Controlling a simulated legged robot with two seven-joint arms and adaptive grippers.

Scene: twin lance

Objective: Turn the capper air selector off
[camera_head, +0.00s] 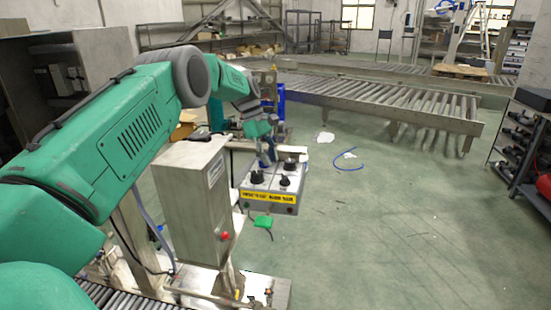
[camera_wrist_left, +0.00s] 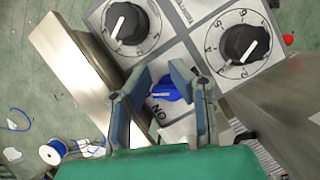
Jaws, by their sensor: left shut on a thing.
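The grey control box (camera_head: 274,183) with a yellow label strip stands near the middle of the head view, with black knobs on top. In the left wrist view, a blue selector knob (camera_wrist_left: 169,90) sits on the panel, next to a partly visible "ON" marking. I take this knob for the capper air selector. In the head view the gripper hides the knob. My right gripper is out of view.
Two black dials (camera_wrist_left: 127,23) (camera_wrist_left: 243,44) with white pointers sit close to the fingers. A steel cabinet (camera_head: 193,200) with a red button stands left of the box. A roller conveyor (camera_head: 380,99) lies behind. Open green floor (camera_head: 400,210) is on the right.

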